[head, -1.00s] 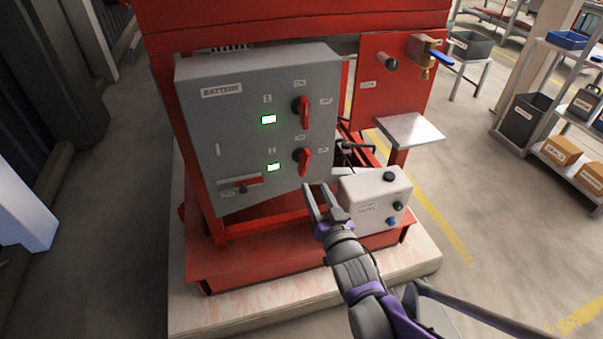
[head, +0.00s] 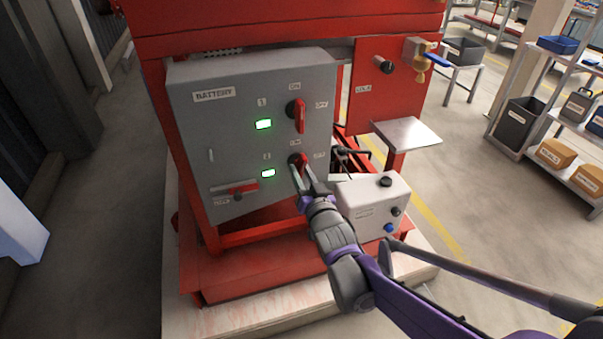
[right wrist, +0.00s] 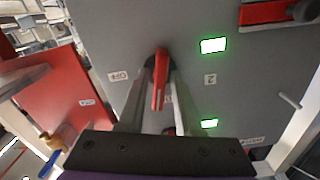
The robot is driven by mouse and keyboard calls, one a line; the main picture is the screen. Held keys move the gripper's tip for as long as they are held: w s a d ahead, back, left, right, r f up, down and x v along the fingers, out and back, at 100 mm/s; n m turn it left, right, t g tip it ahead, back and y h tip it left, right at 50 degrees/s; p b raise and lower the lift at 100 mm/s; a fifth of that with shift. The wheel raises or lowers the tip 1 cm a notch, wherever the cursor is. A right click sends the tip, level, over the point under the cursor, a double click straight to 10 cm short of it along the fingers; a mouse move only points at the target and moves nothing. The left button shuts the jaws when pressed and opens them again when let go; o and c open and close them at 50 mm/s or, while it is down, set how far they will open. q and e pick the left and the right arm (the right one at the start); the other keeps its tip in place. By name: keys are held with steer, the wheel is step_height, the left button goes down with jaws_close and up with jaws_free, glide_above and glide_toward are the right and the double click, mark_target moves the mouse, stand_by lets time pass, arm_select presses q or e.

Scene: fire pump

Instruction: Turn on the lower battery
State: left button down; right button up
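The grey battery box (head: 240,100) carries two red rotary switches, each beside a lit green light. The lower switch (head: 295,158) is partly hidden behind my right gripper (head: 303,172) in the head view. In the right wrist view, the red handle of the lower switch (right wrist: 160,80) lies between the two fingers of my right gripper (right wrist: 160,72). The fingers are apart, one on each side of the handle; contact is not clear. The handle lies lengthwise between them, with an OFF label (right wrist: 118,76) to one side. The upper switch (head: 299,112) stands upright. My left gripper is not in view.
A white box with knobs (head: 372,205) sits just right of my right gripper. A red lever (head: 236,192) is low on the battery box. A red panel with a brass valve (head: 420,65) stands to the right. Shelves (head: 560,150) stand farther right, beyond open floor.

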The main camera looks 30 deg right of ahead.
jaws_close()
steer(key=shift+n, duration=0.6)
steer(key=shift+n+p, duration=0.5)
steer(key=shift+n, duration=0.5)
steer(key=shift+o, duration=1.6)
jaws_free()
steer(key=p+v, duration=0.2)
steer(key=v, duration=0.8)
steer(key=shift+s, duration=0.4)
